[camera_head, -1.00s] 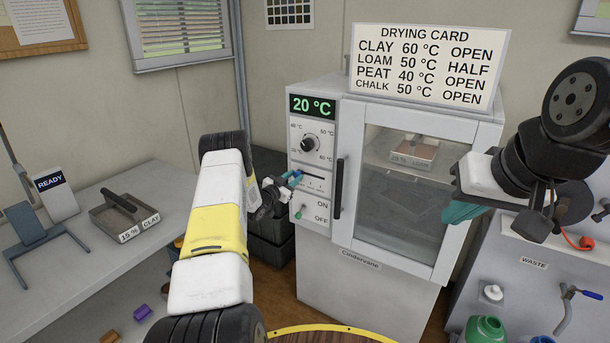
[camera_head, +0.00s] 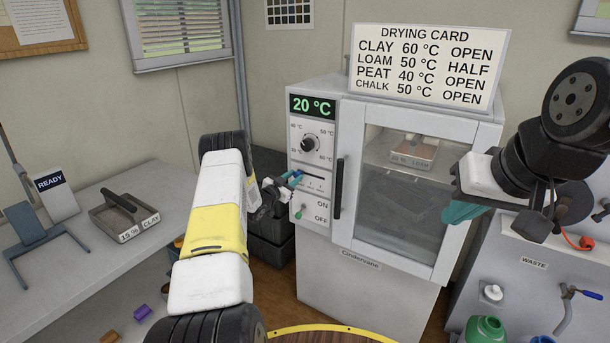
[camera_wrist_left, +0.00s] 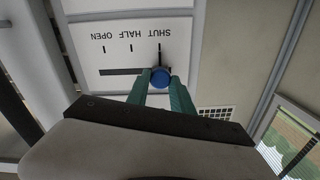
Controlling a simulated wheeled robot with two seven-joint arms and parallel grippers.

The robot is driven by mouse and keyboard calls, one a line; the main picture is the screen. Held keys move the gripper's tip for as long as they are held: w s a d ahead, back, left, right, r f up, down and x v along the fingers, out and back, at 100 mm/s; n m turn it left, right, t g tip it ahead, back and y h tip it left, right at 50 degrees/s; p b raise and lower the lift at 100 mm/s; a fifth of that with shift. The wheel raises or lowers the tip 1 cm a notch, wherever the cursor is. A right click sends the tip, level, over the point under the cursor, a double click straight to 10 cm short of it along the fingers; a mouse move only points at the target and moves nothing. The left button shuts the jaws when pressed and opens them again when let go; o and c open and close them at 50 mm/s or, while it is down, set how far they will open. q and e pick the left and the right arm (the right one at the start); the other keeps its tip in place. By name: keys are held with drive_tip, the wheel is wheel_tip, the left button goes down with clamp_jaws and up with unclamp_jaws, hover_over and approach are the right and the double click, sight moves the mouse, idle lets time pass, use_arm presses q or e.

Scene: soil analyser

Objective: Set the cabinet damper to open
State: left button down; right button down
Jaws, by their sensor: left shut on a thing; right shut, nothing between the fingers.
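The cabinet (camera_head: 375,250) stands in the middle of the head view, with its damper panel (camera_head: 315,184) at the left of its door. In the left wrist view the panel is upside down, with a slot (camera_wrist_left: 120,72) and marks for SHUT, HALF and OPEN. The blue damper knob (camera_wrist_left: 160,77) is at the slot's SHUT end. My left gripper (camera_wrist_left: 160,90) is shut on this knob, with one teal finger on each side. In the head view my left gripper (camera_head: 290,179) is partly hidden by its arm. My right gripper (camera_head: 462,212) is shut and empty before the door.
A temperature dial (camera_head: 310,144) sits above the damper and an ON/OFF switch (camera_head: 298,215) below it. The door handle (camera_head: 338,188) stands out to the right. The drying card (camera_head: 430,62) is on top. A bench (camera_head: 80,275) with a tray (camera_head: 125,216) lies left.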

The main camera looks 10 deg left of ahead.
idle(0.3)
use_arm(q)
drive_tip(key=s+d, duration=0.1)
drive_tip(key=d, duration=0.2)
drive_tip(key=s+d, duration=0.1)
drive_tip(key=d, duration=0.2)
drive_tip(key=s+d, duration=0.1)
drive_tip(key=d, duration=0.2)
drive_tip(key=shift+s, duration=0.1)
drive_tip(key=c, duration=1.1)
unclamp_jaws()
drive_tip(key=shift+d, duration=0.1)
drive_tip(key=shift+s+a, duration=0.1)
drive_tip(key=shift+a, duration=0.1)
drive_tip(key=v, duration=0.7)
drive_tip(key=shift+s, duration=0.3)
